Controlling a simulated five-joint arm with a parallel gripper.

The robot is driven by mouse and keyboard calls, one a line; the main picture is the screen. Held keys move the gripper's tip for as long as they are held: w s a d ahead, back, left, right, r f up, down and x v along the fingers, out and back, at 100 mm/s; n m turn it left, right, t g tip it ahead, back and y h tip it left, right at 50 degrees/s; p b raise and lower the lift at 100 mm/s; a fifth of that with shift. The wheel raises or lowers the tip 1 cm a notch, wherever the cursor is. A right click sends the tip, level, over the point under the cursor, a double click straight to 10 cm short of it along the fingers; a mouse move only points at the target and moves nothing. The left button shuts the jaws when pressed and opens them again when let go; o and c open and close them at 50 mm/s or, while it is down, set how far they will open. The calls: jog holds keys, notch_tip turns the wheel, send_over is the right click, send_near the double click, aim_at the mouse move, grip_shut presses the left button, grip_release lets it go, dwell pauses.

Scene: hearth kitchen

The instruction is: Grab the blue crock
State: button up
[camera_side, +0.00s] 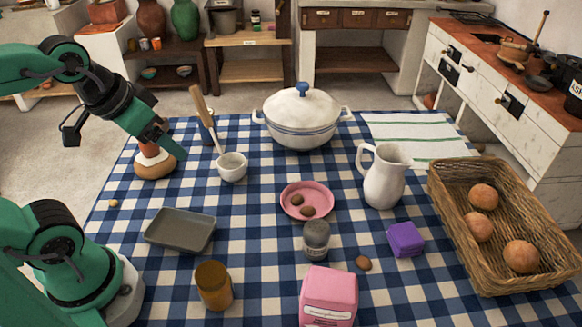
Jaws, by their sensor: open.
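The blue crock (205,132) stands at the back left of the checked cloth. A wooden spoon or spatula (199,103) leans up out of it or just in front of it; I cannot tell which. The crock is partly hidden by this and is small in view. My gripper (172,146) is open and empty, pointing down to the right.
A grey tray (181,230), pink plate (325,194), white pitcher (385,180) and wicker basket (448,223) stand farther forward or right.

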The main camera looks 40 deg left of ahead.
jog(key=shift+o, duration=0.2)
jog(key=w+a+r+g, duration=0.2)
jog(key=w+a+r, duration=0.4)
jog(key=w+r, duration=0.5)
jog(key=w+a+g, duration=0.2)
jog(key=w+a, duration=0.6)
jog(key=w, duration=0.1)
jog(key=w+a+f+g, duration=0.1)
jog(key=w+a+f, duration=0.2)
jog(key=a, duration=0.3)
jog(key=w+a+f+g, duration=0.1)
jog(key=w+a+f, duration=0.2)
jog(key=a, duration=0.3)
jog(key=shift+n, duration=0.4)
notch_tip(320, 180, down, 19)
jog(key=shift+f, duration=0.2)
jog(key=shift+s+a+f, duration=0.1)
jog(key=shift+f, duration=3.75)
